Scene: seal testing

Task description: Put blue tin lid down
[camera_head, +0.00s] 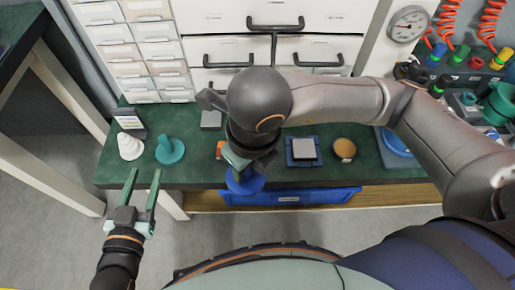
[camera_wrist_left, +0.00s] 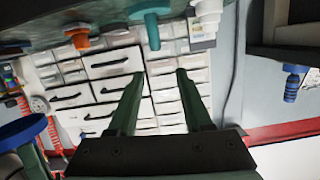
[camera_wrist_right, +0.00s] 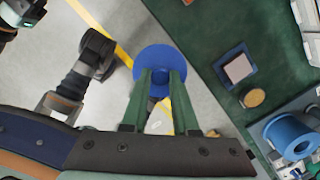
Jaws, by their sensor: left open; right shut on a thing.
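The blue tin lid (camera_head: 245,184) is a round blue disc with a raised middle part. My right gripper (camera_wrist_right: 161,72) is shut on that middle part, and the disc (camera_wrist_right: 158,56) shows around the fingertips in the right wrist view. It is held in the air at the table's front edge, over the floor in that view. The lid also shows at the left edge of the left wrist view (camera_wrist_left: 20,133). My right arm hides part of the table behind it in the head view. My left gripper (camera_head: 143,176) is open and empty, in front of the table's left end.
The green table (camera_head: 201,165) carries a white cone (camera_head: 130,147), a teal part (camera_head: 169,150), a grey block (camera_head: 304,148) on a blue base and a tan disc (camera_head: 344,149). A blue hollow cylinder (camera_wrist_right: 290,136) stands right. Drawers (camera_head: 230,50) close off the back.

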